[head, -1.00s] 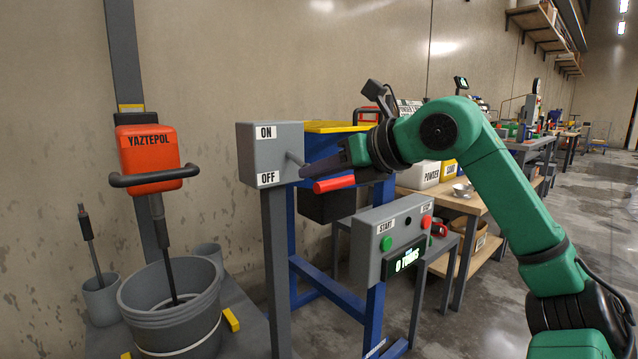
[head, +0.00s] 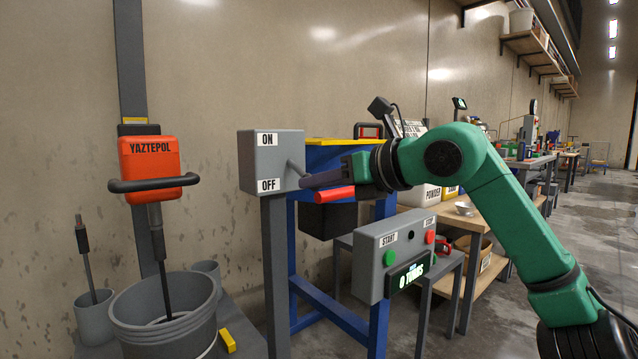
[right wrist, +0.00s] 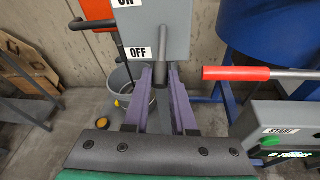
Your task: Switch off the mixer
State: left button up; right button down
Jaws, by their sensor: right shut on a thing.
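The grey switch box (head: 257,165) stands on a post, with ON at its top and OFF below. Its short grey lever (head: 296,169) sticks out from the side and slopes down towards OFF level. My right gripper (head: 308,181) reaches it from the right. In the right wrist view its purple fingers (right wrist: 161,85) are shut on the lever (right wrist: 160,68), just below the OFF label. The orange mixer (head: 150,160), marked YAZTEPOL, hangs left of the box, its shaft in a grey bucket (head: 130,325). My left gripper is out of view.
A red-handled bar (head: 334,194) lies just below my right gripper, near a blue frame (head: 292,270). A START control panel (head: 372,262) stands below my right arm. Wooden benches (head: 482,226) run along the wall behind. Open floor lies at the right.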

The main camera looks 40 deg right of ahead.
jog(key=c, duration=0.7)
grip_release()
jog(key=shift+f, duration=0.1)
jog(key=b+v, duration=0.2)
jog(key=v, duration=1.2)
jog(key=shift+s+d, duration=0.15)
jog(key=shift+s, duration=0.15)
